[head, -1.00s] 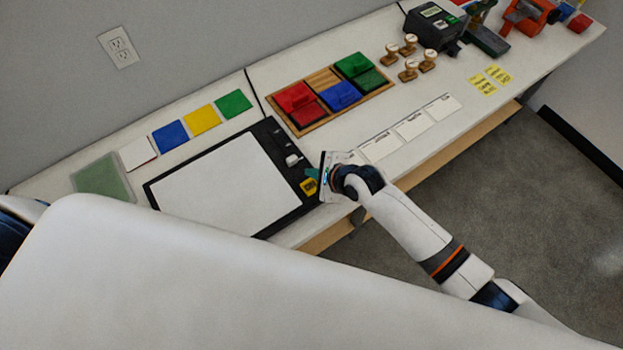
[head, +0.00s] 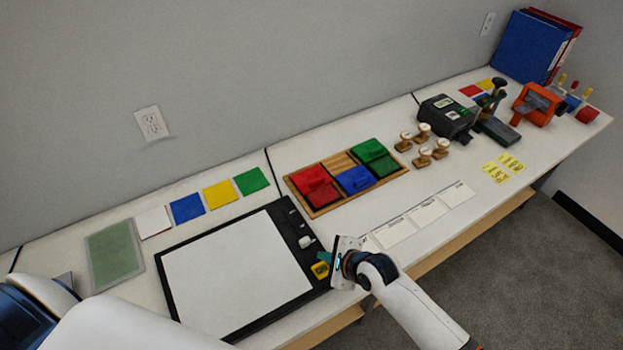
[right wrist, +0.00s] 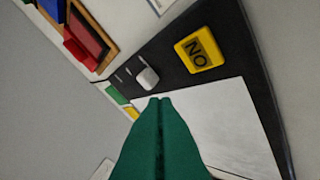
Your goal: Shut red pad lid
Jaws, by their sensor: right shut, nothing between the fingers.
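The red pad (head: 322,197) sits in the left part of a wooden tray. Its bright red lid (head: 308,178) appears open, folded back on the wall side; its exact angle is unclear. In the right wrist view the red lid (right wrist: 80,51) shows at the upper left beside the darker pad (right wrist: 87,31). My right gripper (head: 321,268) is over the right edge of the black-framed board, in front of the tray and apart from the red pad. Its green fingers (right wrist: 160,99) are together and empty. My left gripper is out of view.
The wooden tray (head: 335,164) also holds a blue pad (head: 355,180) and a green pad (head: 370,152). Several stamps (head: 423,157) stand to its right. The black-framed board (head: 235,275) carries a yellow block (head: 320,270). White cards (head: 394,232) lie in front of the tray.

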